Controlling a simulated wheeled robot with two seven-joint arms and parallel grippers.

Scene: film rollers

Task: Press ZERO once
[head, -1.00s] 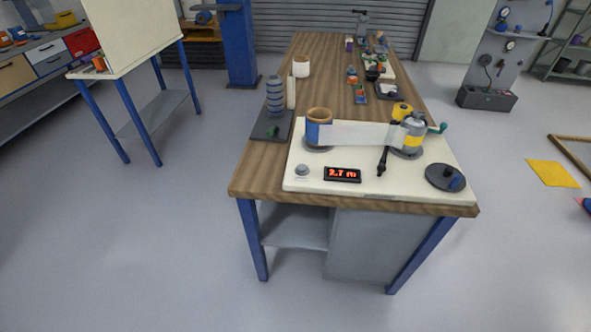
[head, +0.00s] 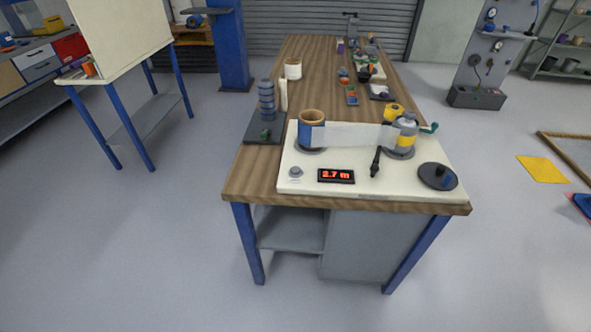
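A small grey round button (head: 296,172) sits at the front left of the cream machine board (head: 320,188) on the near end of the wooden table. I cannot read any label on it. A black counter display (head: 336,176) beside it shows "2.7 m" in red. Pale film (head: 350,136) runs between a roll with a tan core (head: 312,128) on the left and a grey and yellow roller (head: 402,138) with a teal crank on the right. A black lever (head: 375,162) stands between them. Neither of my grippers is in view.
A dark tray (head: 264,130) with stacked grey-blue discs stands left of the board. A black disc (head: 438,176) lies on its right. Several small parts lie farther back on the wooden table (head: 312,70). The floor in front (head: 150,260) is clear.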

